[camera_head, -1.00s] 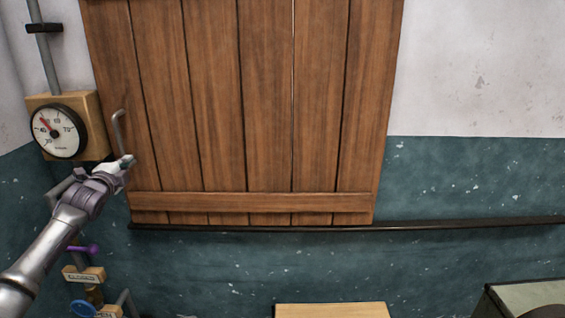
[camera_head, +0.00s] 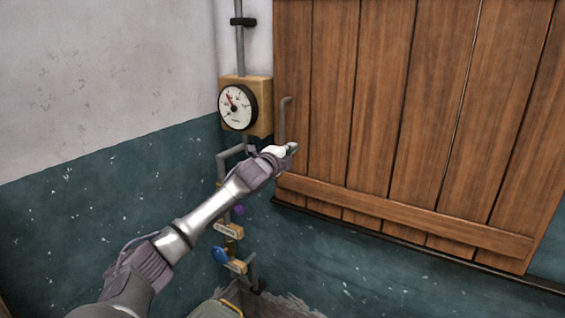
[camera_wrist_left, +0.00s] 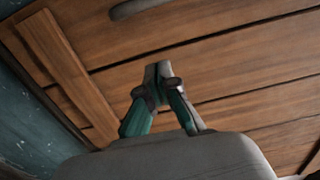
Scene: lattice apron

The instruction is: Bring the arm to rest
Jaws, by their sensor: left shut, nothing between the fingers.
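My left arm reaches in from the lower left in the head view. Its gripper (camera_head: 291,148) is beside the lower end of the metal door handle (camera_head: 283,120), close to the wooden door (camera_head: 385,105). In the left wrist view the two fingers (camera_wrist_left: 158,72) meet at their tips with nothing between them. The handle (camera_wrist_left: 135,8) shows there at the top edge, apart from the fingertips. Whether the gripper touches the door, I cannot tell. My right gripper is in neither view.
A round gauge (camera_head: 237,107) on a wooden block hangs left of the door. Below it are pipes with a purple knob (camera_head: 239,210), a blue valve handle (camera_head: 221,255) and small label plates. A dark rail runs under the door. The wall at left is bare.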

